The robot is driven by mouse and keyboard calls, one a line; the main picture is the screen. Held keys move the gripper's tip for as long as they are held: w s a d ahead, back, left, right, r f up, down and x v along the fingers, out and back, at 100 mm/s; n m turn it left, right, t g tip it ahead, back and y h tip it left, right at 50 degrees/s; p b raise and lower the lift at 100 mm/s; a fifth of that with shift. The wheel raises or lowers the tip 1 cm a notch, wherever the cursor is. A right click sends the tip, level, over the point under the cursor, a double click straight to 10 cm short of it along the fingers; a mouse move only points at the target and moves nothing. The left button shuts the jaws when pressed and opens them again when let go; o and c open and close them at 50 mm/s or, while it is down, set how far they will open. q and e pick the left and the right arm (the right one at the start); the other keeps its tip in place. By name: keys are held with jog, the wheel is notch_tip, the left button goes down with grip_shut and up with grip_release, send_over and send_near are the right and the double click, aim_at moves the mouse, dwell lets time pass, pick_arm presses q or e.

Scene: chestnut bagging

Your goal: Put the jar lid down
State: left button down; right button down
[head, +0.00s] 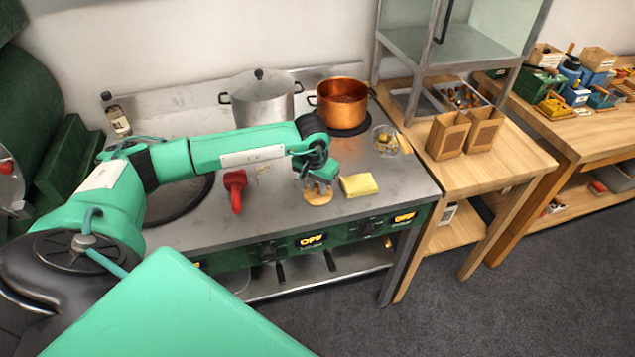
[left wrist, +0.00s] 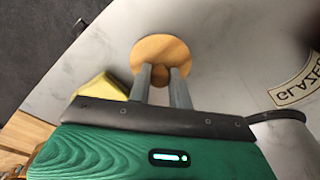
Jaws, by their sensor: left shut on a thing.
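The jar lid (head: 318,197) is a round, light wooden disc with a small knob. In the left wrist view the lid (left wrist: 160,52) shows with its knob between the two finger ends. My left gripper (head: 316,184) is shut on the lid's knob, over the steel stove top in front of the pots. In the left wrist view my gripper (left wrist: 162,78) covers part of the lid. I cannot tell whether the lid touches the steel top. A glass jar (head: 384,140) with chestnut-like pieces stands to the right, beside the copper pot. My right gripper is not seen.
A yellow sponge (head: 358,185) lies just right of the lid. A red-handled object (head: 235,188) lies to the left. A steel pot (head: 262,99) and a copper pot (head: 342,102) stand behind. Two wooden containers (head: 448,136) stand on the right table. The steel top's front edge is close.

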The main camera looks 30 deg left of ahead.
aim_at(315, 198)
pick_arm(q)
jog(key=shift+f, duration=0.1)
jog(key=c, duration=1.3)
grip_release()
jog(key=shift+r, duration=0.3)
jog(key=r+b, duration=0.1)
jog(key=r, duration=0.3)
jog(key=s+r+b, duration=0.1)
jog(key=r, duration=0.2)
jog(key=r+b, duration=0.1)
jog(key=r, duration=0.3)
jog(key=shift+s+d+r, duration=0.15)
jog(key=shift+s+r, duration=0.15)
jog(key=shift+s, duration=0.1)
